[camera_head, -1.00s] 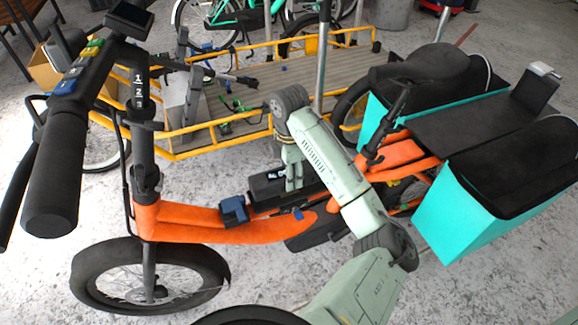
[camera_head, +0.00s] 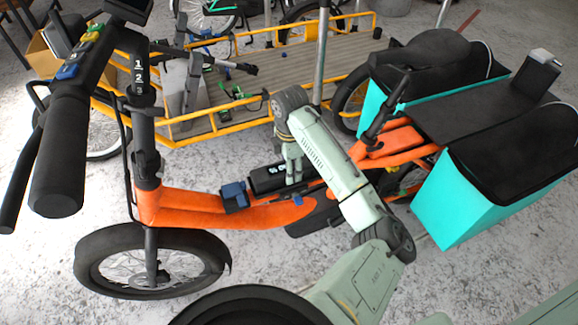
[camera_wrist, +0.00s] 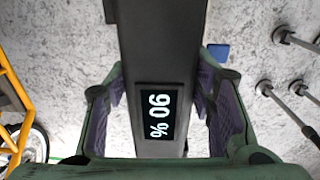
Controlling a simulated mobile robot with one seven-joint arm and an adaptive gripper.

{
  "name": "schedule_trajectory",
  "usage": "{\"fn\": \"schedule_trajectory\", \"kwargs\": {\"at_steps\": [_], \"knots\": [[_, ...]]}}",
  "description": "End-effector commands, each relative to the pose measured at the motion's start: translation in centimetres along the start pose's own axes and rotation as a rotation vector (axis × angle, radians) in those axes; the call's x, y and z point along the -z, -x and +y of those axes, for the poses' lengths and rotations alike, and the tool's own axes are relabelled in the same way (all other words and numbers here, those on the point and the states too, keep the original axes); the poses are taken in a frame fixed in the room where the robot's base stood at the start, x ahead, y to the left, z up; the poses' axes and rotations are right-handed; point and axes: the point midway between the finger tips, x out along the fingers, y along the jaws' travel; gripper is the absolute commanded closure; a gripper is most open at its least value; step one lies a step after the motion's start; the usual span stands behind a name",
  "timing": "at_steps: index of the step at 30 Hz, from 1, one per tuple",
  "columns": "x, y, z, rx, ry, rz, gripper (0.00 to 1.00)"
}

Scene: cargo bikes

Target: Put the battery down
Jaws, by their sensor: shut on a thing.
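The battery (camera_head: 268,179) is a long black block. In the wrist view the battery (camera_wrist: 160,55) runs between my fingers and shows a display reading 90 %. My gripper (camera_head: 292,178) is shut on the battery, with a finger on each side. In the head view the battery is over or beside the orange frame (camera_head: 180,205) of the cargo bike, behind a blue block (camera_head: 234,196). I cannot tell whether it touches the frame. The wrist view shows concrete floor on both sides of it.
A cargo bike with a yellow-railed wooden deck (camera_head: 290,85) stands behind. Turquoise boxes (camera_head: 455,200) with black bags are at the right. The handlebar grip (camera_head: 62,160) is close at the left. Bare floor (camera_head: 50,270) shows at the lower left.

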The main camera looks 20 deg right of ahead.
Motion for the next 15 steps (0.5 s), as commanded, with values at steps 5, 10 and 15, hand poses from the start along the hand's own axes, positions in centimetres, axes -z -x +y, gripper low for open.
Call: {"fn": "schedule_trajectory", "kwargs": {"at_steps": [5,10,15], "knots": [[0.09,-1.44,-0.17,0.011,-0.002,0.002,1.00],[0.18,-1.71,-0.25,0.015,-0.002,0.004,0.48],[0.20,-1.64,-0.26,0.015,-0.001,0.005,0.36]]}}
